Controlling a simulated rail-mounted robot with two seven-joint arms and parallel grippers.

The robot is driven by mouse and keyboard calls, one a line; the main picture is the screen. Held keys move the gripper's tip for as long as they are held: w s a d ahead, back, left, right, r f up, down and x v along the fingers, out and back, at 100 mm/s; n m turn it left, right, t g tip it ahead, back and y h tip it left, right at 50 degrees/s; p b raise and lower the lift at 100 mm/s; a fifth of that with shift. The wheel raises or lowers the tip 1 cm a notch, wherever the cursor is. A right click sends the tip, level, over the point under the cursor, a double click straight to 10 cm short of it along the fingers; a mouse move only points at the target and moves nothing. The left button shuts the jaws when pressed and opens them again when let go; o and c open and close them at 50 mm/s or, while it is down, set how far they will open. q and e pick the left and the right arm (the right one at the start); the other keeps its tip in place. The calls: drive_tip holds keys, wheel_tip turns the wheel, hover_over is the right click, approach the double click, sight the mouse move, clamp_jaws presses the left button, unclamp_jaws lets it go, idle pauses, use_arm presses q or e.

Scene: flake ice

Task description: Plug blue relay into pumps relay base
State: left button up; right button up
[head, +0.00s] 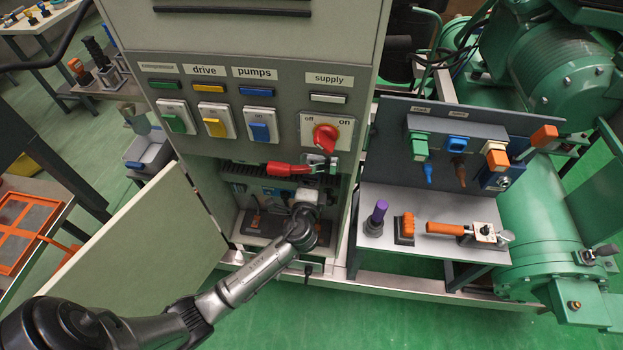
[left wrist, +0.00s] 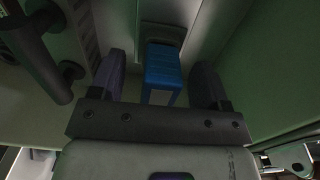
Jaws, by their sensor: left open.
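The blue relay (left wrist: 162,72) is a ribbed blue block with a pale near end. In the left wrist view it lies between the two dark fingers of my open left gripper (left wrist: 158,76), with a visible gap on each side. A pumps label (head: 255,73) is above the blue switch; I cannot pick out the pumps relay base. My right gripper is out of view.
The cabinet door (head: 135,240) hangs open at the left. A red-handled lever (head: 290,168) crosses the bay's upper edge. A grey bench (head: 430,205) with tools stands to the right. In the left wrist view a dark bar handle (left wrist: 38,55) is close on the left.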

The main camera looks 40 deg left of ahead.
use_arm(q)
drive_tip(key=shift+o, duration=0.2)
idle(0.3)
drive_tip(key=shift+s+d, duration=0.15)
drive_tip(key=shift+v, duration=1.45)
drive_tip(key=shift+s+d, duration=0.3)
drive_tip(key=shift+s, duration=0.2)
drive_tip(key=v, duration=1.4)
drive_tip(key=shift+b, duration=0.4)
drive_tip(key=shift+a, duration=0.1)
